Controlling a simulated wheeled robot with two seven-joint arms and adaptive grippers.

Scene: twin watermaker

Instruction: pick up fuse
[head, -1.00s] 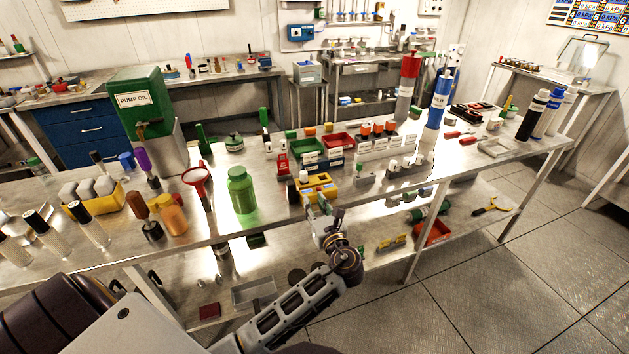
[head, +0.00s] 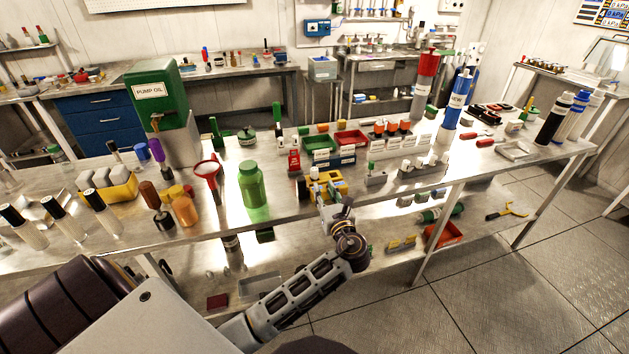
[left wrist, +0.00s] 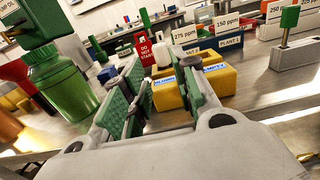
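A yellow block (head: 336,181) sits near the front edge of the workbench. In the left wrist view the yellow block (left wrist: 222,79) carries blue-and-white labels, one seeming to read EMPTY. A small whitish upright piece (head: 313,172) stands at the block; it also shows in the left wrist view (left wrist: 166,66). I cannot tell for sure whether it is the fuse. My left gripper (head: 322,199) is just in front of the block, at the bench edge. My right gripper is not in view.
A green jar (head: 254,185) and a red funnel (head: 208,170) stand left of the block. A red DO NOT START tag (head: 294,161) stands close behind. Green and red bins (head: 320,146) are further back. A grey block with a green-topped post (head: 375,179) is to the right.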

